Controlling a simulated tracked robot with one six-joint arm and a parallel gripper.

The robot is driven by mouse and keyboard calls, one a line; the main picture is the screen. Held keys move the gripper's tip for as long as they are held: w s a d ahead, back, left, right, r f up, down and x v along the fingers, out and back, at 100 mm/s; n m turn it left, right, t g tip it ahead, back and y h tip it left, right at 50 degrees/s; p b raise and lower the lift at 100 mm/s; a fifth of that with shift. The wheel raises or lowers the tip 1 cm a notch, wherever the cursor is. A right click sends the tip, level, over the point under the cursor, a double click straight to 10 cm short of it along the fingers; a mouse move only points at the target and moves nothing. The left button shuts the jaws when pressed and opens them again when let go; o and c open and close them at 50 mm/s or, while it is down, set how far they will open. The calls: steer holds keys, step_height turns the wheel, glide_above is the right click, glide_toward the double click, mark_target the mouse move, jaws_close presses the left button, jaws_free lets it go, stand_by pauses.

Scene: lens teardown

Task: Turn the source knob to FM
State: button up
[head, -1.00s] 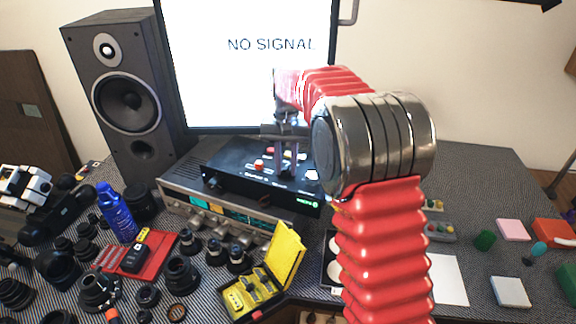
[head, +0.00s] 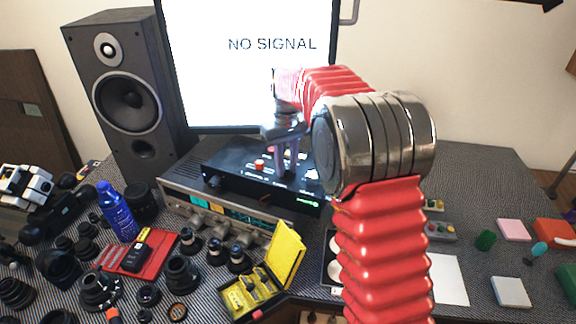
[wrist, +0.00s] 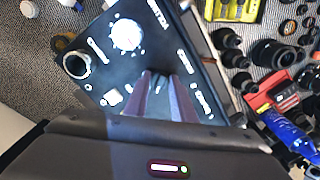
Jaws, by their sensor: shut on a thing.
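The black control box (head: 232,183) lies on top of the silver receiver, and its dark top panel (wrist: 95,25) fills the middle of the wrist view. My gripper (head: 285,172) points down onto this panel. In the wrist view my gripper (wrist: 162,78) has its two fingers close together, shut on the source knob, which is mostly hidden between them. Where the knob's pointer stands cannot be read. A large white knob (wrist: 127,34), a ring-shaped part (wrist: 77,65) and a small pale knob (wrist: 112,97) sit on the panel apart from the fingers.
The silver receiver (head: 175,192) is under the box. A monitor (head: 240,60) showing NO SIGNAL stands behind, with a speaker (head: 125,100) at left. Lens parts, a blue bottle (head: 116,212) and a yellow case (head: 285,255) crowd the front. My arm covers the right side.

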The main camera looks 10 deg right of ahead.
mark_target(286, 166)
steer(key=shift+n, duration=0.6)
steer(key=o, duration=1.1)
steer(key=shift+c, duration=0.2)
step_height(286, 166, up, 14)
steer(key=shift+f, duration=0.15)
